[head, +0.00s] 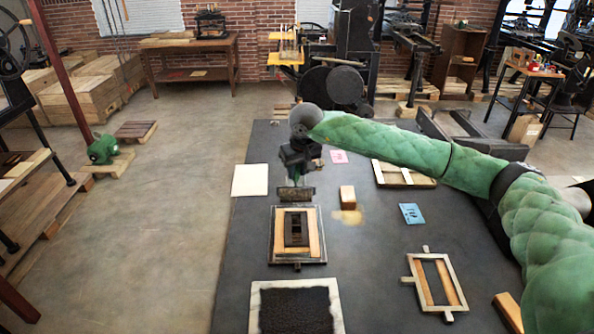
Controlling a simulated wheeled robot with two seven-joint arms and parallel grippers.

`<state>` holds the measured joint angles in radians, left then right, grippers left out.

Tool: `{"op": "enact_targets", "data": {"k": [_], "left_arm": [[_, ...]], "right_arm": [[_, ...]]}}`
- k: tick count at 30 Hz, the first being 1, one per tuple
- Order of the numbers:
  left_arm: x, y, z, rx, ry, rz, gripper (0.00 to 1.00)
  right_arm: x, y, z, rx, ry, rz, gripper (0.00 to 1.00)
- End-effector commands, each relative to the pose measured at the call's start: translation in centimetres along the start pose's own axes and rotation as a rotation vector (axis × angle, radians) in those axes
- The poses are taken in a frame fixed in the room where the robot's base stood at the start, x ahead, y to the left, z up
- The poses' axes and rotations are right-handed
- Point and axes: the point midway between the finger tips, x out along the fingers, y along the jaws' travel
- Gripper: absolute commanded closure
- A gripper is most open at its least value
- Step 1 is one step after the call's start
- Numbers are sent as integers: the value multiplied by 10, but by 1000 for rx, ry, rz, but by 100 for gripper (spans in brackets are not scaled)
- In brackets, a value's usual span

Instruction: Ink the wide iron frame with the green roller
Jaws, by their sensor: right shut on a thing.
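My right gripper (298,166) reaches in from the right and points down, shut on a roller (295,194) with a dark, wide cylinder. The grip itself is mostly hidden by the gripper body, and little green shows on the roller. The roller is at the far edge of a dark iron frame (272,240) with wooden strips and a dark block inside. I cannot tell whether they touch. A paler metal frame (410,283) with wood strips lies to the right. A black ink slab (295,310) with a pale border lies at the near edge. My left gripper is out of view.
My right arm spans the table's right side. The table between the two frames is clear.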

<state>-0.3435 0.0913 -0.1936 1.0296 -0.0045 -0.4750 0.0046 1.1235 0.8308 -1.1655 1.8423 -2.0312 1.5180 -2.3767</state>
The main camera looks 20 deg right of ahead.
Motion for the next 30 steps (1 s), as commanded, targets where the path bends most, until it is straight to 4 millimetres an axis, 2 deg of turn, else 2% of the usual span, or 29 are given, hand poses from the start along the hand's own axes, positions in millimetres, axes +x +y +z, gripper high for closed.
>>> {"op": "enact_targets", "data": {"k": [8,22,30], "left_arm": [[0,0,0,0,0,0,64],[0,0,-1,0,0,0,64],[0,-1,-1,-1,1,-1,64]], "right_arm": [[8,0,2,0,1,0,100],[44,0,12,1,0,0,100],[50,0,14,1,0,0,100]]}}
